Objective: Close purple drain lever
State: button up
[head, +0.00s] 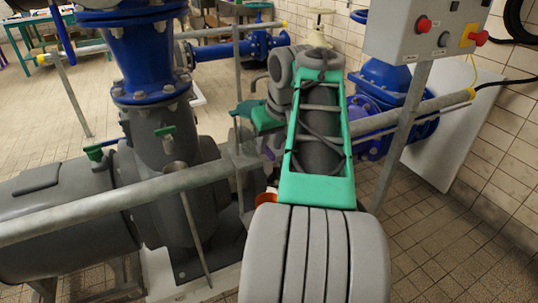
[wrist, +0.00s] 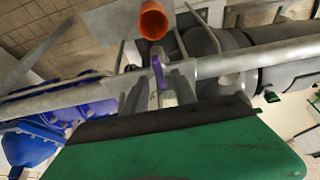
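The purple drain lever (wrist: 157,72) is a small narrow handle in the wrist view, just above the image middle. It stands roughly upright in the picture, in front of a grey pipe. My gripper (wrist: 158,88) points toward it, with grey fingers apart on either side of the lever's lower part. I cannot tell whether a finger touches it. An orange open-ended outlet (wrist: 153,20) lies just beyond the lever; a bit of orange shows beside my arm in the head view (head: 267,199).
A grey rail (head: 120,207) crosses in front of the dark grey pump (head: 170,150) on the left. A control box (head: 425,30) on a post stands at right. A blue valve (wrist: 45,115) is at left in the wrist view. Tiled floor is free at lower right.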

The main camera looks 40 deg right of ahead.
jog(key=shift+w+f, duration=0.25)
jog(key=shift+f, duration=0.35)
jog(key=shift+c, duration=0.5)
grip_shut()
